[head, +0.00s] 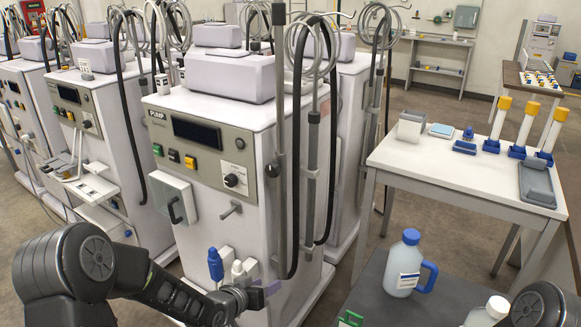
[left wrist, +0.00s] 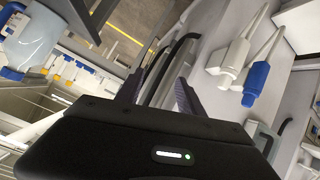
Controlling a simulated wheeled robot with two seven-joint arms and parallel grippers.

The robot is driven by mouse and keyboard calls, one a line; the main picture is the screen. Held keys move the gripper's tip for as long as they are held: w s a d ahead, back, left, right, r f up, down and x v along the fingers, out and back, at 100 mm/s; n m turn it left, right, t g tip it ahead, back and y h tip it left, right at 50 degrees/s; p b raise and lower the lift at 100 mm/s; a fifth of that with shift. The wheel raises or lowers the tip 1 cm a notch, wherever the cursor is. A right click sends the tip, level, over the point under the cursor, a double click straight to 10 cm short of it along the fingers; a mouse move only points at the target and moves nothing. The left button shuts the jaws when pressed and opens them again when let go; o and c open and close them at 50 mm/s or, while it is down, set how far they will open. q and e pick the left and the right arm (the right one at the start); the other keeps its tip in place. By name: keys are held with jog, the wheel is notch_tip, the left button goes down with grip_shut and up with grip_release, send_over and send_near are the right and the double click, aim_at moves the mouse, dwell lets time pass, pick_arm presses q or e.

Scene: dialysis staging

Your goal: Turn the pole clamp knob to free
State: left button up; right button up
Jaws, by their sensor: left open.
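The dialysis machine (head: 205,150) labelled PUMP stands in the middle of the head view. A grey pole (head: 279,80) runs up its right front edge. My right gripper is not visible.
Blue (head: 215,264) and white (head: 238,272) connectors are close beside my left gripper. Black hoses hang by the pole. A blue-capped jug (head: 405,262) stands on the dark front table. A white table (head: 430,165) with yellow-capped holders is at right. Neighbouring machines crowd the left.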

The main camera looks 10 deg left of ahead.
pick_arm(q)
jog(key=w+a+r+m+t+h, duration=0.15)
jog(key=w+r, duration=0.25)
jog(key=r, duration=0.4)
jog(key=w+a+r+m+t, duration=0.1)
jog(key=w+a+r+t, duration=0.2)
jog(key=r, duration=0.5)
jog(key=m+t+h, duration=0.1)
jog(key=m, duration=0.1)
send_near(270, 171)
jog(key=shift+w+d, duration=0.1)
jog(key=shift+w, duration=0.25)
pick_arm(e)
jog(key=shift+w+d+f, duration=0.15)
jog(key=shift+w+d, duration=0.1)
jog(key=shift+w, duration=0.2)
pick_arm(q)
jog(key=p+x, duration=0.2)
jog(key=x, duration=0.5)
jog(key=shift+w+d, duration=0.2)
jog(key=shift+w, duration=0.15)
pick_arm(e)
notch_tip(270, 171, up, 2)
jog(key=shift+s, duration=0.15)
pick_arm(q)
jog(key=shift+c, duration=0.4)
grip_shut()
